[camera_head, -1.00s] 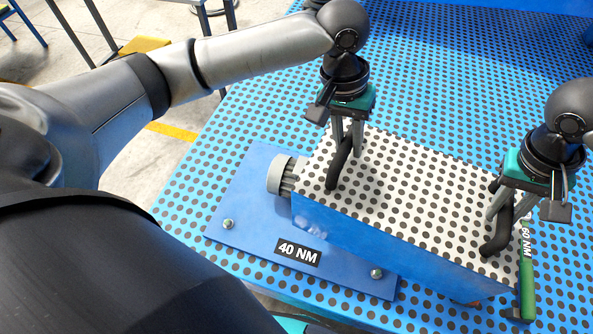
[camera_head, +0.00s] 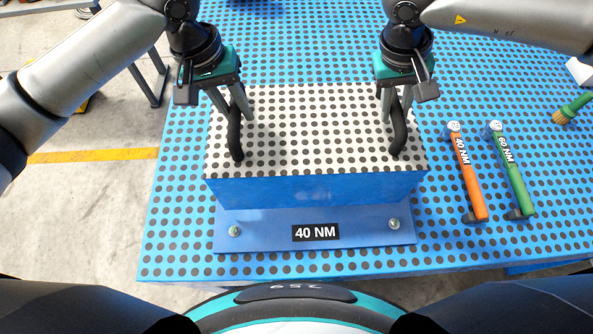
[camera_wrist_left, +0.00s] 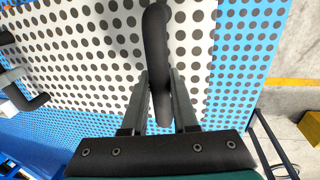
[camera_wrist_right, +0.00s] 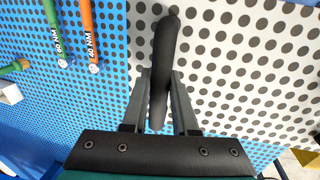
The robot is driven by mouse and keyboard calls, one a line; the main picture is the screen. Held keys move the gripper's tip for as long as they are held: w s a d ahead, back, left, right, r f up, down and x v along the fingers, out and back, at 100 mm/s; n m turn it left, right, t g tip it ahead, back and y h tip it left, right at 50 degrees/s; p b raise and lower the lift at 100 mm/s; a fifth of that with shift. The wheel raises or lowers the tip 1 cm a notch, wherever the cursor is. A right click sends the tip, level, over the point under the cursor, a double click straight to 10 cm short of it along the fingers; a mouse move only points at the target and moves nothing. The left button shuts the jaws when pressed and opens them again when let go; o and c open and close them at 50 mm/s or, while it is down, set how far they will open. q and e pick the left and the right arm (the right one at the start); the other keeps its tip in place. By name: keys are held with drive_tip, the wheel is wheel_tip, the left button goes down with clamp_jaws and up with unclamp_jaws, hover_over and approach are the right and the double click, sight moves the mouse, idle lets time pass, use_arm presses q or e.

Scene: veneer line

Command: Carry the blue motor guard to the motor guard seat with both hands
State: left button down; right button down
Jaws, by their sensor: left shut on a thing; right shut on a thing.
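The blue motor guard (camera_head: 310,190) is a box with a white, dotted top and two black handles. In the head view it is over the blue base plate (camera_head: 270,236) labelled 40 NM, which has a bolt at each front corner. I cannot tell whether it touches the plate. My left gripper (camera_head: 236,108) is shut on the left handle (camera_head: 235,145), also seen in the left wrist view (camera_wrist_left: 157,50). My right gripper (camera_head: 394,108) is shut on the right handle (camera_head: 398,140), also seen in the right wrist view (camera_wrist_right: 166,50). The seat under the guard is hidden.
An orange 40 NM wrench (camera_head: 468,175) and a green 60 NM wrench (camera_head: 512,170) lie to the right on the blue dotted table (camera_head: 180,230). A green-handled brush (camera_head: 570,110) lies farther right. Concrete floor is at the left.

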sight(243, 126)
use_arm(q)
drive_tip(key=shift+d+r, duration=0.1)
drive_tip(key=shift+d, duration=0.25)
use_arm(e)
drive_tip(key=shift+d, duration=0.4)
use_arm(q)
drive_tip(key=shift+a, duration=0.15)
use_arm(e)
drive_tip(key=shift+a, duration=0.1)
